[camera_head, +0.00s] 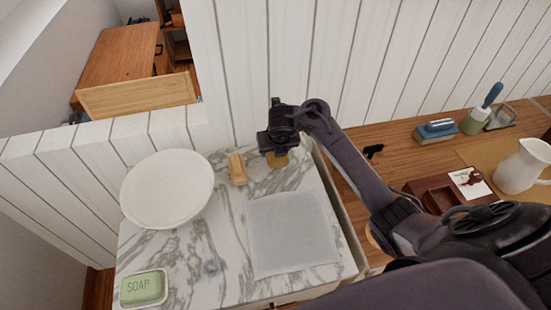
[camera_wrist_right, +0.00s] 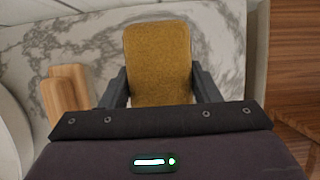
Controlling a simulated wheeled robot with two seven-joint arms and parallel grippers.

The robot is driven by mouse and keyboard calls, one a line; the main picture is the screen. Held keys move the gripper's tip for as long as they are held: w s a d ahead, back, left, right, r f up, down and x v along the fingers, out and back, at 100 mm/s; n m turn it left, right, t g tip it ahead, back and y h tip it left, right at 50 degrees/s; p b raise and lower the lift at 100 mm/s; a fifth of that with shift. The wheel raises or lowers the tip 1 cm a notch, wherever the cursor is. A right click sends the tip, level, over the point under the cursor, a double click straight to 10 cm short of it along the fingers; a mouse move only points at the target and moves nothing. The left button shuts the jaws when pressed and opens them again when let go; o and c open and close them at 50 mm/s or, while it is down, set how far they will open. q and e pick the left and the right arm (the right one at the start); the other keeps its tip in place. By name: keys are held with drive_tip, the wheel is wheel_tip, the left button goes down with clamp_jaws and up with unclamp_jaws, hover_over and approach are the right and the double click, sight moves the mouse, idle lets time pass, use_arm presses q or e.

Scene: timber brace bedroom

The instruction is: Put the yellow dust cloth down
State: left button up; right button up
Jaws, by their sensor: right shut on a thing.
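The yellow dust cloth (camera_wrist_right: 158,62) is a mustard-coloured, rounded rectangle between the fingers of my right gripper (camera_wrist_right: 160,88). Those fingers are shut on it from both sides. In the head view the right gripper (camera_head: 278,150) is over the far right part of the marble top (camera_head: 185,255), with a bit of the cloth (camera_head: 278,160) showing beneath it. I cannot tell whether the cloth touches the marble. My left gripper is not in view.
A wooden block or brush (camera_head: 237,169) lies just left of the cloth. A white bowl (camera_head: 168,189), a pale grey mat (camera_head: 291,232) and a soap dish (camera_head: 143,288) share the marble top. A white plank wall (camera_head: 240,75) stands behind. A wooden desk (camera_head: 395,145) is at right.

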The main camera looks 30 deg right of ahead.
wheel_tip(320, 180, down, 3)
drive_tip(key=shift+r, duration=0.1)
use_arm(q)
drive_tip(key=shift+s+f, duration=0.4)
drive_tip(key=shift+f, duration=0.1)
use_arm(e)
drive_tip(key=shift+f+b, duration=0.3)
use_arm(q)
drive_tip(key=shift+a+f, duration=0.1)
use_arm(e)
drive_tip(key=o, duration=1)
drive_tip(key=shift+s, duration=0.1)
drive_tip(key=shift+c, duration=0.2)
